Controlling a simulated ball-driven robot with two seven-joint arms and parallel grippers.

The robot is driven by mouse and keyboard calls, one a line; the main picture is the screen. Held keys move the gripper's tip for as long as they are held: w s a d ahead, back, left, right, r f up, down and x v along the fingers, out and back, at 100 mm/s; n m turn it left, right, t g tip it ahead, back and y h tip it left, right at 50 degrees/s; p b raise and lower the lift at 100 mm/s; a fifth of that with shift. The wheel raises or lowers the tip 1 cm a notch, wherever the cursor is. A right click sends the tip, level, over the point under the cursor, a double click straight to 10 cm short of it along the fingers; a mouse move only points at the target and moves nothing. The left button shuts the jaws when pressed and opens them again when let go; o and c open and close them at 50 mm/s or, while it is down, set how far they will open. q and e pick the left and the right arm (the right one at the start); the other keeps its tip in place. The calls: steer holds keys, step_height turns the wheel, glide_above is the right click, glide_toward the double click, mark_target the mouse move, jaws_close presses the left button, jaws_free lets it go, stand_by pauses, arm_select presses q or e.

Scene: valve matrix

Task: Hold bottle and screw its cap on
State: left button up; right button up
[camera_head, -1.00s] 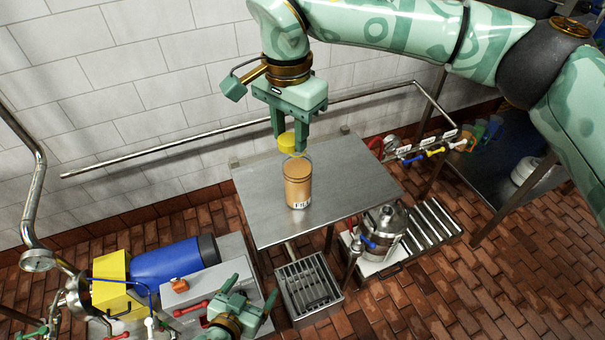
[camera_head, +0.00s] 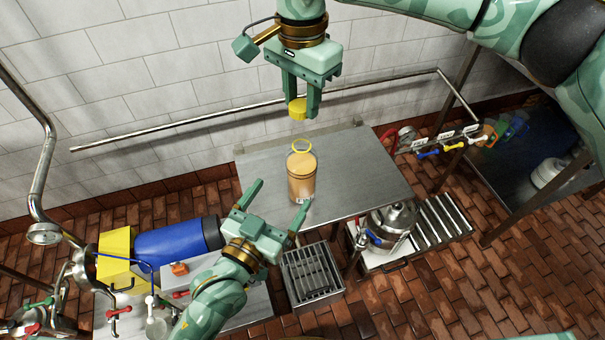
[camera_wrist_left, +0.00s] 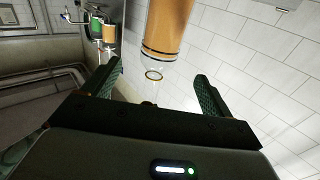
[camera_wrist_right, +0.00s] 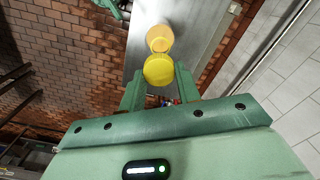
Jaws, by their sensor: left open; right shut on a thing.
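The bottle (camera_head: 301,178) is amber, with a yellow ring at its open neck, and stands upright on the steel table. It also shows in the left wrist view (camera_wrist_left: 167,28) and, partly behind the cap, in the right wrist view (camera_wrist_right: 160,38). My right gripper (camera_head: 300,112) is shut on the yellow cap (camera_head: 297,107) and holds it above the bottle, apart from the neck. The cap also shows between the fingers in the right wrist view (camera_wrist_right: 159,71). My left gripper (camera_head: 280,198) is open and empty, its fingers spread in front of the bottle at the table's front edge.
The steel table (camera_head: 360,175) is clear around the bottle. A metal rail (camera_head: 220,117) runs along the tiled wall behind. A blue cylinder (camera_head: 178,241) lies at the left. A steel vessel (camera_head: 391,222) stands at the right below the table. A grate (camera_head: 312,271) sits in front.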

steer(key=shift+w+d+f, duration=0.15)
steer(key=shift+w, duration=0.1)
arm_select(q)
steer(key=x, duration=1.2)
steer(key=shift+w+f, duration=0.1)
steer(key=shift+w, duration=0.1)
steer(key=c, duration=1.5)
arm_select(e)
glide_above(303, 138)
steer(key=shift+f, duration=2.45)
steer(key=shift+f, duration=0.9)
steer(key=shift+f, duration=0.5)
